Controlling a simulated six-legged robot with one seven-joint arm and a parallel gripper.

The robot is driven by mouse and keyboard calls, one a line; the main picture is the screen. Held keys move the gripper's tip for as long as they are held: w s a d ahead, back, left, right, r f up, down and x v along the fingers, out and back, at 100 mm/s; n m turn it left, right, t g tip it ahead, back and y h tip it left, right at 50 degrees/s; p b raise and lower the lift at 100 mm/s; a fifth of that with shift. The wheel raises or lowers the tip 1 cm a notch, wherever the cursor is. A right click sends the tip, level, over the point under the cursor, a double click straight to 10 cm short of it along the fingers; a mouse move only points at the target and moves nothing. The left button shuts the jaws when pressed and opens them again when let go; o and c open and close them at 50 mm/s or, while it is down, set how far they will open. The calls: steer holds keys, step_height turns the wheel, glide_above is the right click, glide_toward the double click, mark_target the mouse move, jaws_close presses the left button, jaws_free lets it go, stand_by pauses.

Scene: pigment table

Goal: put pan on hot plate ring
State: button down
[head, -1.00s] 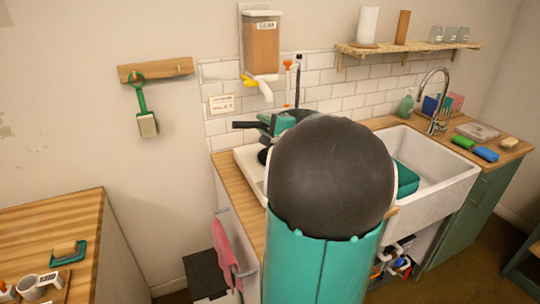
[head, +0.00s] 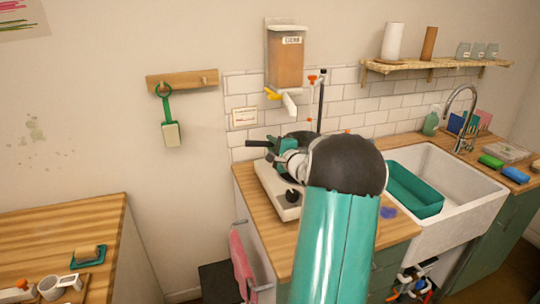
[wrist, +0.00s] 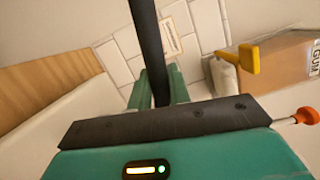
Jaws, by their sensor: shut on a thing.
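The pan's black handle (head: 258,143) sticks out to the left of my gripper (head: 285,153) in the head view. In the wrist view the black handle (wrist: 146,30) runs between the two green fingers of my gripper (wrist: 160,85), which are shut on it. The pan's dark body shows only partly behind my gripper and arm. The white hot plate (head: 271,190) with a black knob stands on the wooden counter, below and beside my gripper. Its ring is hidden, and I cannot tell whether the pan touches it.
A black upright rod (head: 321,100) stands behind the hot plate. A gum dispenser (head: 286,60) hangs on the wall above. To the right is a white sink (head: 462,190) with a teal tub (head: 414,187). A pink towel (head: 241,265) hangs at the counter's front.

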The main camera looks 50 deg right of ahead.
steer(key=shift+w+d+f, duration=0.1)
steer(key=shift+w+f, duration=0.15)
steer(key=shift+f, duration=0.5)
steer(key=shift+w+d+f, duration=0.15)
steer(key=shift+w+f, duration=0.05)
steer(key=shift+f, duration=0.55)
steer(key=shift+w+d+f, duration=0.1)
steer(key=shift+w+f, duration=0.15)
steer(key=shift+f, duration=0.7)
steer(key=c, duration=1.3)
jaws_free()
steer(key=shift+f, duration=0.1)
